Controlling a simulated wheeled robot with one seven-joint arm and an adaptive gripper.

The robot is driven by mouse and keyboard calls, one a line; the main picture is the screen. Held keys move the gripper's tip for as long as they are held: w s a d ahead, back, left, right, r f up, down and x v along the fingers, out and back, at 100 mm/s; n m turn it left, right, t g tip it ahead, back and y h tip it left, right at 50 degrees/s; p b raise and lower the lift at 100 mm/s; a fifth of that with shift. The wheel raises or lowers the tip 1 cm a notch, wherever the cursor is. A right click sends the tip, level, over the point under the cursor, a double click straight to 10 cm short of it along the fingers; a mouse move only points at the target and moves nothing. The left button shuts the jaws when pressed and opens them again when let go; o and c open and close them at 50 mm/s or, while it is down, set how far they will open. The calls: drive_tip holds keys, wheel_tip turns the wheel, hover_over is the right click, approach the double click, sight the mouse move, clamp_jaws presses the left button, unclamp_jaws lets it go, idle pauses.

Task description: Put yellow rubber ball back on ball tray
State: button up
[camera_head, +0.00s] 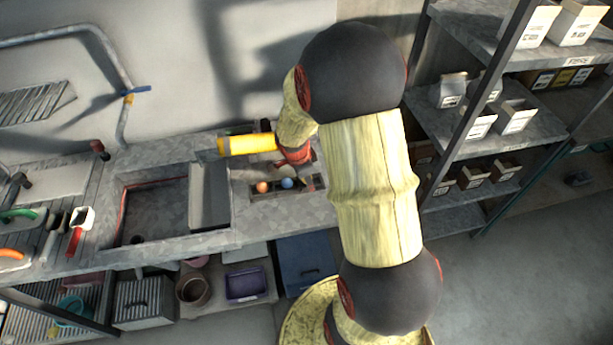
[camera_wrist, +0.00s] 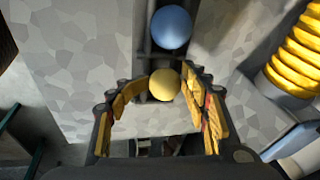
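The yellow rubber ball (camera_wrist: 164,84) lies between the two fingertips of my gripper (camera_wrist: 166,80) in the wrist view. The yellow-padded fingers stand close on both sides of it; whether both touch it is not clear. The ball is over or in the ball tray, and its height above the tray cannot be told. The tray's dark rails (camera_wrist: 142,40) run beyond the ball. In the head view the ball tray (camera_head: 265,197) is on the counter, partly covered by my arm.
A blue ball (camera_wrist: 171,27) is just beyond the yellow one. A yellow cylinder (camera_head: 247,144) lies behind the tray. A sink (camera_head: 155,210) is left; shelves (camera_head: 450,125) are right.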

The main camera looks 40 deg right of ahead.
drive_tip(key=shift+w+r, duration=0.35)
drive_tip(key=shift+r, duration=0.05)
drive_tip(key=shift+r+p, duration=0.45)
drive_tip(key=shift+p, duration=0.5)
drive_tip(key=s+a+r+n+t+p, duration=0.1)
drive_tip(key=s+a+r+n, duration=0.1)
drive_tip(key=a+r+n, duration=0.45)
drive_tip(key=s+a+r+n+t+y+p, duration=0.15)
drive_tip(key=a+r, duration=0.25)
drive_tip(key=r, duration=0.6)
drive_tip(key=s+a+r+n+h, duration=0.1)
drive_tip(key=s+a+r+n, duration=0.15)
drive_tip(key=a+r, duration=0.4)
drive_tip(key=s+a+r+n+y, duration=0.1)
drive_tip(key=s+a+r+n, duration=0.1)
drive_tip(key=s+a+n, duration=0.1)
drive_tip(key=s+a+r+n+t, duration=0.1)
drive_tip(key=s+a+r+n, duration=0.1)
drive_tip(key=n, duration=0.3)
drive_tip(key=s+a+r+n+t+y, duration=0.1)
drive_tip(key=s+a+r+n, duration=0.2)
drive_tip(key=a+n, duration=0.1)
drive_tip(key=shift+s+a+r+y, duration=0.1)
drive_tip(key=shift+s+r+y, duration=0.2)
drive_tip(key=shift+r+y, duration=0.05)
drive_tip(key=shift+f+b, duration=0.3)
